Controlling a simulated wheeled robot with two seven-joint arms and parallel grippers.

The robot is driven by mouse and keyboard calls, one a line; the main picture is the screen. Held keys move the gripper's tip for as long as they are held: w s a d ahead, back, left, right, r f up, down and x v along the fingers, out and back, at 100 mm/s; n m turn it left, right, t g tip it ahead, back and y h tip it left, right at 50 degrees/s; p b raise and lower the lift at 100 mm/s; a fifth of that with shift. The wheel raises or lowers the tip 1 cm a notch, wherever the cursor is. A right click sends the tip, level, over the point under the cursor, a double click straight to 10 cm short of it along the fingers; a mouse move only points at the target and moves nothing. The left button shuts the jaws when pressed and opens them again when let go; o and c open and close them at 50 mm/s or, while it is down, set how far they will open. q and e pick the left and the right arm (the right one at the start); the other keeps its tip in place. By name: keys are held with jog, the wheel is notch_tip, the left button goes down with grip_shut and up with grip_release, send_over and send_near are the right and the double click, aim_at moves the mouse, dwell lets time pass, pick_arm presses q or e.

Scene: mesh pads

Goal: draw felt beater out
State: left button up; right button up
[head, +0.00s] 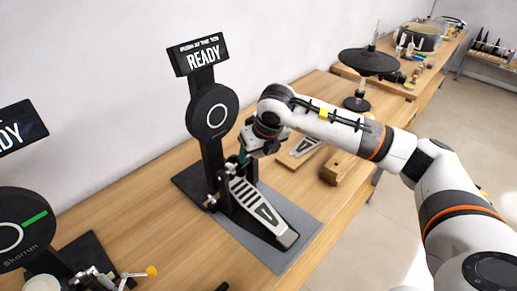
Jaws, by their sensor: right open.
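A drum pedal (265,213) with a silver slotted footboard stands on a grey mat on the bench. Behind it rises a black post with a round black pad (212,111) marked with a white ring. My right gripper (245,154) is at the top of the pedal frame, just right of the post and below the pad. It is open. A small teal part shows at its fingertips; I cannot tell what it belongs to. The felt beater cannot be made out; the gripper and wrist cover that spot. My left gripper is not in view.
A sign reading READY (203,55) tops the post. A second pad (22,232) and metal parts with a yellow knob (151,270) stand at lower left. A black disc on a stand (368,62) is farther back.

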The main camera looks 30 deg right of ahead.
jog(key=shift+c, duration=0.3)
jog(key=c, duration=1)
jog(key=shift+s+d+r+p, duration=0.2)
jog(key=shift+s+r, duration=0.3)
jog(key=shift+r, duration=0.2)
jog(key=shift+s+d+r+p, duration=0.15)
jog(key=shift+s+r+p, duration=0.1)
jog(key=shift+s+r, duration=0.3)
jog(key=shift+s+d+r+p, duration=0.2)
jog(key=shift+s+r, duration=0.2)
jog(key=shift+r, duration=0.4)
jog(key=shift+c, duration=0.2)
jog(key=shift+a+r+p, duration=0.1)
jog(key=shift+r+p, duration=0.3)
jog(key=shift+r, duration=1.1)
